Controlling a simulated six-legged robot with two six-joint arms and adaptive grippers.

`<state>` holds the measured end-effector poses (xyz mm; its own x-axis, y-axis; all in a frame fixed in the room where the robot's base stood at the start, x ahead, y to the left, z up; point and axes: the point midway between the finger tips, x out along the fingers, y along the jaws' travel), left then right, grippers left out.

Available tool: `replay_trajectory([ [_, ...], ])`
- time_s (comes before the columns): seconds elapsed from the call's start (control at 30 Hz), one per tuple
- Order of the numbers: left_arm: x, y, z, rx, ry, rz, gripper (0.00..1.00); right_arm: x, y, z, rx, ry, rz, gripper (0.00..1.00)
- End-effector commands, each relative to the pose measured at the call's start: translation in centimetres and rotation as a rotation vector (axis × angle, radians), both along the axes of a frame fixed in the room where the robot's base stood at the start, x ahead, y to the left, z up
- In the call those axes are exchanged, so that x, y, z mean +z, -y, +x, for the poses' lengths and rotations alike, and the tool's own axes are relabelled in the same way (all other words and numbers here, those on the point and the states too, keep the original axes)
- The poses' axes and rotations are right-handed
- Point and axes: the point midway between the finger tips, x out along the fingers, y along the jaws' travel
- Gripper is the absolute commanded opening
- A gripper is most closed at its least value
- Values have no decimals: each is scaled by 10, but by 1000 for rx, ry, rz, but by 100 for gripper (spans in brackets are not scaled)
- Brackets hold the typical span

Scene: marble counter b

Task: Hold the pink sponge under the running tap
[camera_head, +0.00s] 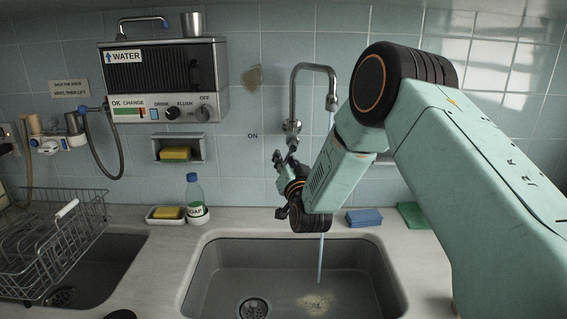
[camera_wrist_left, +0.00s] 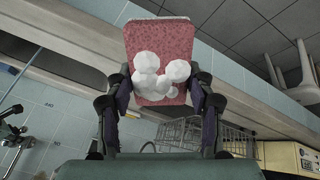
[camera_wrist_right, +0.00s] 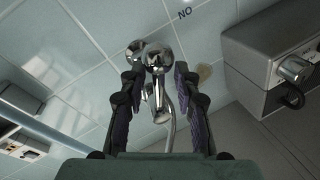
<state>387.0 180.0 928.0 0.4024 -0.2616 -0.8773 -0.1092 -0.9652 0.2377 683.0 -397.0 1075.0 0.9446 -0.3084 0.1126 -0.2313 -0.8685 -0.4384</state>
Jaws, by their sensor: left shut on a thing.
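The pink sponge (camera_wrist_left: 160,38) shows in the left wrist view, with white foam on its face. My left gripper (camera_wrist_left: 158,88) is shut on it, one finger at each side. Neither shows in the head view. The chrome tap (camera_head: 292,128) on the back wall is running; a thin water stream (camera_head: 321,255) falls into the grey sink (camera_head: 225,262), partly hidden by my right arm. My right gripper (camera_head: 281,186) is just below the tap body. In the right wrist view its fingers (camera_wrist_right: 157,88) are apart, with the chrome tap handle (camera_wrist_right: 157,62) between them; contact is unclear.
A soap bottle (camera_head: 195,198) and a yellow sponge in a dish (camera_head: 166,221) stand behind the sink. A wire dish rack (camera_head: 60,236) is at left.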

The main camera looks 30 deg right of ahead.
Motion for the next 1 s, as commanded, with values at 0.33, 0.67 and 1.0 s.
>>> replay_trajectory([
  [0.33,0,0,0,0,0,0,32,-3,-9,-28,0,-1,1,32],
  [0.67,0,0,0,0,0,0,32,-11,-27,-83,0,-3,1,32],
  [1.0,0,0,0,0,0,0,32,-14,-37,-113,0,-1,0,32],
])
